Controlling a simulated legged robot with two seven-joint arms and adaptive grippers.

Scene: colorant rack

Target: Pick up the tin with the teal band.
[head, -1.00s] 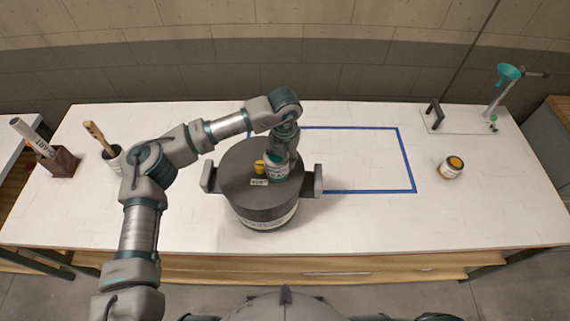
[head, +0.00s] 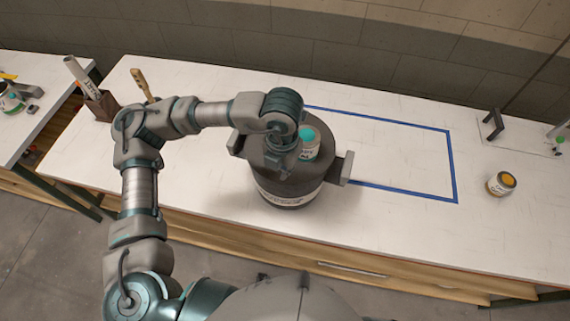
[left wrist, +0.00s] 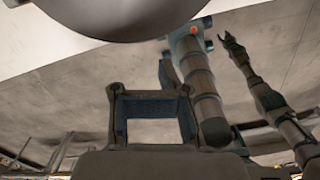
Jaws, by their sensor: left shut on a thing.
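The tin with the teal top and pale lettered label (head: 311,153) stands on the lid of a dark round drum (head: 333,184) in the head view. My left gripper (head: 283,168) is over the drum, just left of the tin, and my wrist covers part of the tin's left side. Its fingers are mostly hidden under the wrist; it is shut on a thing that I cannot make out. In the left wrist view a dark frame-like finger part shows at the centre, with the dark curved drum (left wrist: 130,15) above. My right gripper (left wrist: 231,38) hangs far off, apparently open and empty.
The drum has a side handle (head: 346,168). A tin with an orange top (head: 501,184) stands at the right. A brown holder (head: 100,105) stands at the left; a second bench (head: 40,118) lies beyond.

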